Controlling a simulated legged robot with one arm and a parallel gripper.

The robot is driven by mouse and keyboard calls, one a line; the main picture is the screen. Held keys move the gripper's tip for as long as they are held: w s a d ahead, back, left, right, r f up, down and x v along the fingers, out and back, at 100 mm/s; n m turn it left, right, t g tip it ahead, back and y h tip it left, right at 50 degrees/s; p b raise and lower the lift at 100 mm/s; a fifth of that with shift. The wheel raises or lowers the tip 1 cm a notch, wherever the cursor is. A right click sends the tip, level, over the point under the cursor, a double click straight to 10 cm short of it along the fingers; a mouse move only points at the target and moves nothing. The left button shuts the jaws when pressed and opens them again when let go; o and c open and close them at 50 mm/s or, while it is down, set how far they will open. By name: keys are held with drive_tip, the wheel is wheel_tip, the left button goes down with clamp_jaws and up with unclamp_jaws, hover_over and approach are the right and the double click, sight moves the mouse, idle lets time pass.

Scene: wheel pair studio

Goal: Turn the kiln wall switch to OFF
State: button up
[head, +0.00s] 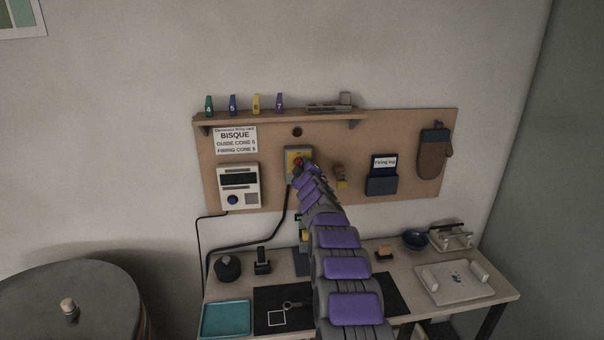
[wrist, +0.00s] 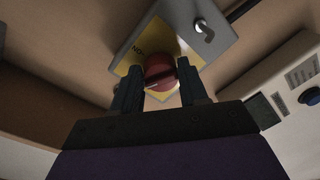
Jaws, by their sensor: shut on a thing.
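The kiln wall switch is a grey box (head: 291,152) with a yellow plate and a red knob, mounted on the brown pegboard. The OFF mark cannot be made out.
A white controller (head: 239,186) hangs left of the switch. A shelf (head: 330,117) with coloured cones is above. A firing log holder (head: 382,185) and a mitt (head: 434,155) hang to the right. The workbench (head: 415,312) below holds a teal tray (head: 226,319) and small tools.

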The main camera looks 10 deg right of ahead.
drive_tip(key=n+b, duration=0.2)
drive_tip(key=n, duration=0.3)
drive_tip(key=shift+r+h, duration=0.15)
drive_tip(key=shift+h, duration=0.15)
drive_tip(key=shift+a, duration=0.15)
drive_tip(key=o, duration=1)
drive_tip(key=shift+w+a, duration=0.1)
drive_tip(key=shift+o, duration=0.2)
